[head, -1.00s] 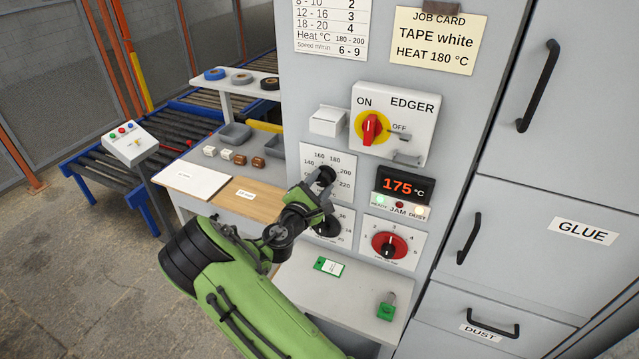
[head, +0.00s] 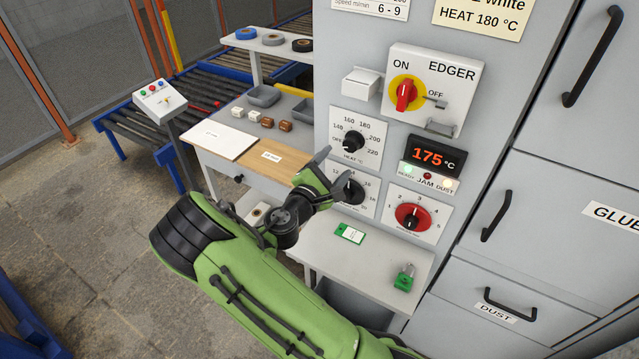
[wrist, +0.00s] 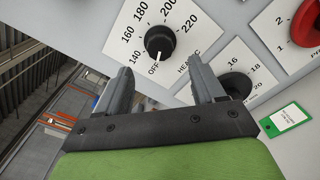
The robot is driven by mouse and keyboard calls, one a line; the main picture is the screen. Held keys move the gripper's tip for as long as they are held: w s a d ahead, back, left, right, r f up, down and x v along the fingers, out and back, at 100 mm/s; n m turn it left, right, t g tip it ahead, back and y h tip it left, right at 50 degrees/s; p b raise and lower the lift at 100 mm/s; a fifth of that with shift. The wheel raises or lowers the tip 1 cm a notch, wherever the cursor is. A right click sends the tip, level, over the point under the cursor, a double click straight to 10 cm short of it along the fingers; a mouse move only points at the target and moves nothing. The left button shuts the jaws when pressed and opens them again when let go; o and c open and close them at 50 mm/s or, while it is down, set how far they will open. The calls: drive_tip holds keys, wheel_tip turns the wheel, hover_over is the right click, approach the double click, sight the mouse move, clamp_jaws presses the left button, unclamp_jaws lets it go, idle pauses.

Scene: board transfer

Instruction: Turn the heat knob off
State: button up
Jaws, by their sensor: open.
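The heat knob (head: 353,142) is a black knob on a white dial plate on the grey machine front. In the wrist view the heat knob (wrist: 159,42) shows its white pointer line aimed at the OFF mark. My gripper (head: 331,170) is open and empty, below and left of the heat knob, apart from it. In the wrist view my gripper (wrist: 161,70) has its two fingers spread, with the knob beyond and between their tips. Nothing hides the knob.
A second black knob (head: 347,191) sits just below, close to my gripper. A red knob (head: 412,216), the red-and-yellow edger switch (head: 405,94) and a display (head: 407,157) reading 175 °C are to the right. A shelf (head: 375,262) juts out below with a green tag and a padlock.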

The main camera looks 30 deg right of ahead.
drive_tip(key=v, duration=0.8)
drive_tip(key=shift+s+a, duration=0.2)
drive_tip(key=shift+a, duration=0.05)
